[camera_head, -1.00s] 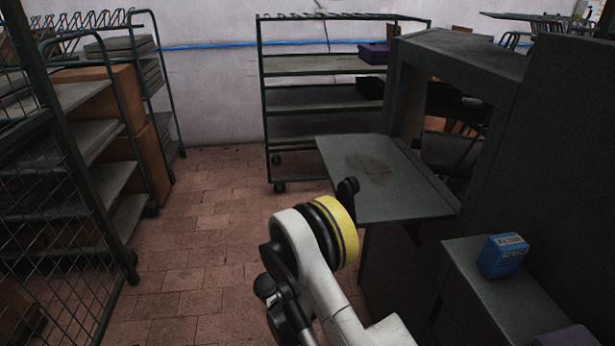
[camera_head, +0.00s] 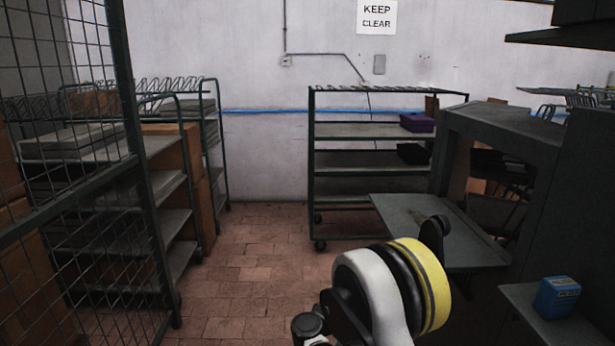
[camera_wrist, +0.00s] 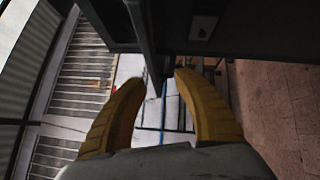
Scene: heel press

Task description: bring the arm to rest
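My gripper (camera_wrist: 158,80) shows in the wrist view as two ridged yellow fingers, spread with a clear gap between their tips. Nothing is between them, and the gripper is open and empty. A dark metal edge or post is just beyond the fingertips, and I cannot tell how close it is. In the head view my arm is at the lower right, with a pale link and a yellow-banded joint. The gripper itself does not show there.
A grey machine with a side shelf (camera_head: 405,214) stands right, close to my arm. A blue box (camera_head: 556,298) lies on a lower ledge. A wheeled rack (camera_head: 376,162) stands at the wall. A mesh cage and racks are left. Brick floor (camera_head: 252,262) is open between.

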